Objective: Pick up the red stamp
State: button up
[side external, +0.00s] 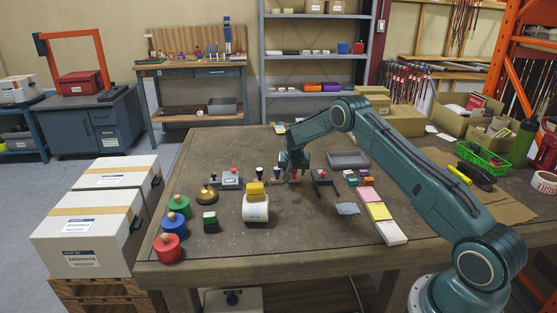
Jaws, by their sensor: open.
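A small red item (293,179), seemingly the red stamp, shows at the far middle of the table, right under my gripper (296,172). My gripper points down and its jaws are open around or just above it; at this size I cannot tell which. The fingers partly hide the item. Small dark-handled stamps (277,172) stand in a row just to its left. A larger red round piece with a wooden knob (167,247) stands at the table's front left.
A cream roll with a yellow block on it (256,208) stands left of my gripper. Green (179,206) and blue (174,223) knobbed pieces stand at the left. The table's front middle is clear.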

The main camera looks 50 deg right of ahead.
jog(key=shift+w+d+f, duration=0.15)
jog(key=shift+d+f, duration=0.1)
jog(key=shift+f, duration=0.2)
jog(key=c, duration=1)
